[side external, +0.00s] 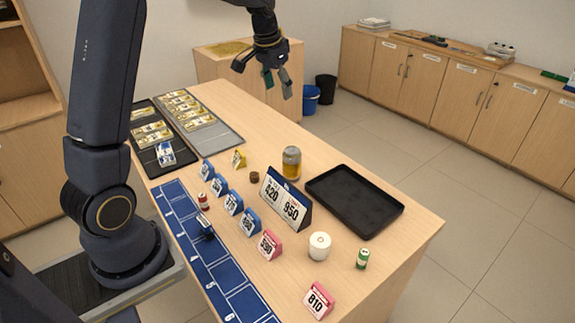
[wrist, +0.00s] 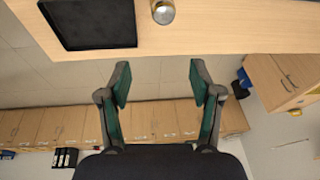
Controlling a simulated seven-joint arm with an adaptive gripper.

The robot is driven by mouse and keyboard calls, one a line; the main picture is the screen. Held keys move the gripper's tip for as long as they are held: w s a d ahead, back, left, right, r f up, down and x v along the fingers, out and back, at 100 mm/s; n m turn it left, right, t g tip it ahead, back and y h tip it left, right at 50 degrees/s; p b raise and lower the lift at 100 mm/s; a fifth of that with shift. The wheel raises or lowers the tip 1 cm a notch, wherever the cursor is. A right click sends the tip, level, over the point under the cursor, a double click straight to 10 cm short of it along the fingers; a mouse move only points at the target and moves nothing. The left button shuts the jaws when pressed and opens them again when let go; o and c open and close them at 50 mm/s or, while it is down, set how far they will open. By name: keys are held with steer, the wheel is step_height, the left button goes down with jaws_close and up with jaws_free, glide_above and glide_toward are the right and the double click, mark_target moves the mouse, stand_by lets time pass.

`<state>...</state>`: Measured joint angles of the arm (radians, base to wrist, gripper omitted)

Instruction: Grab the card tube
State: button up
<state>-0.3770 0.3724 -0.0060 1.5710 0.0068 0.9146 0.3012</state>
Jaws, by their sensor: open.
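A tan-gold cylinder with a grey lid, which looks like the card tube (side external: 291,165), stands upright on the counter behind the number sign and left of the black tray. In the wrist view its round grey top (wrist: 163,12) shows at the upper edge, partly cut off. My gripper (side external: 277,84) hangs in the air above and beyond the counter's far edge, well apart from the tube. In the wrist view my gripper (wrist: 158,82) has its two green-padded fingers spread, with nothing between them.
A black tray (side external: 335,218) lies right of the tube, and a large number sign (side external: 284,202) stands in front. Banknote trays (side external: 222,137) lie at left.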

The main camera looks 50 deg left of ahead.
steer(key=a+f+n+g, duration=0.1)
steer(key=a+f+g, duration=0.1)
steer(key=a+f, duration=0.7)
steer(key=n+g+h, duration=0.1)
glide_above(254, 175)
steer(key=f, duration=2)
steer(key=shift+w+a+f, duration=0.1)
steer(key=shift+w+a, duration=0.05)
steer(key=shift+w, duration=0.15)
steer(key=f, duration=0.5)
steer(key=shift+s+f, duration=0.3)
steer(key=shift+f, duration=0.05)
steer(key=c, duration=0.8)
